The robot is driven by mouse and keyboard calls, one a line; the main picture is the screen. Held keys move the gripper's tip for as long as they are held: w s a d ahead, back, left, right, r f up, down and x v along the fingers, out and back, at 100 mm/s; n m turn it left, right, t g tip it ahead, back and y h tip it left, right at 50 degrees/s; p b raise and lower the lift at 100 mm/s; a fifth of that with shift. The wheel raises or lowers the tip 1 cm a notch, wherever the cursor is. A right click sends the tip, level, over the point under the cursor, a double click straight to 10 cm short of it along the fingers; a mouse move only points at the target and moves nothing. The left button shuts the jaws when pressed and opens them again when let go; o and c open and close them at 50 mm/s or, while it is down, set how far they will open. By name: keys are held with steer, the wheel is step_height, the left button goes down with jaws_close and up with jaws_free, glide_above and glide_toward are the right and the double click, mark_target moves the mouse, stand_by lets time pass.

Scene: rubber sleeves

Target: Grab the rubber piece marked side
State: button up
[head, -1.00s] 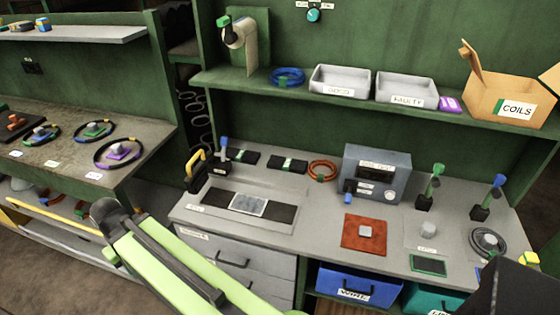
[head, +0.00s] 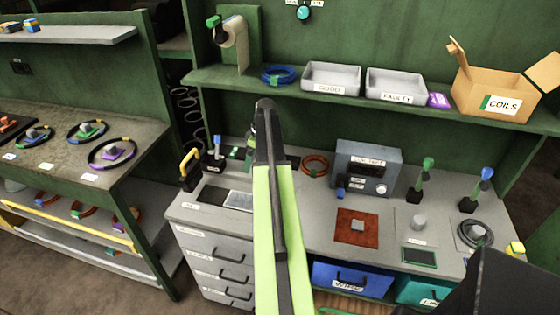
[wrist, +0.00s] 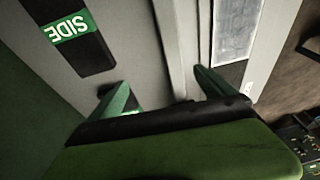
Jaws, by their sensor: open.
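A black rubber piece with a green band reading SIDE (wrist: 68,28) lies flat on the grey bench at the upper left of the wrist view, its lettering upside down. My gripper's two green fingers (wrist: 160,80) are apart over the bench with nothing between them, below and right of that piece. In the head view my gripper (head: 250,150) hangs over the back left of the bench, partly hidden by my arm. A black piece with a green band (head: 235,153) shows just left of it; its label is too small to read, so I cannot tell which piece it is.
A grey mat with a light panel (head: 238,200) lies in front. A yellow-handled tool (head: 188,168) and a blue-topped stand (head: 217,150) are on the left. An orange ring (head: 315,165) and a grey device (head: 368,170) are on the right. A shelf (head: 290,85) hangs above.

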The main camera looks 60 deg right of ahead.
steer(key=shift+t, duration=0.9)
steer(key=s+d, duration=0.3)
steer(key=d, duration=0.1)
steer(key=s+d, duration=0.3)
steer(key=d, duration=0.2)
steer(key=s+d, duration=0.2)
steer(key=d, duration=0.3)
steer(key=shift+s+d+r, duration=0.25)
steer(key=shift+s+r, duration=0.15)
steer(key=shift+b+x, duration=0.95)
steer(key=shift+b, duration=0.05)
steer(key=b+x, duration=0.5)
steer(key=x, duration=0.1)
steer(key=shift+d, duration=0.1)
steer(key=shift+r, duration=0.2)
steer(key=shift+c, duration=0.4)
steer(key=c, duration=1.7)
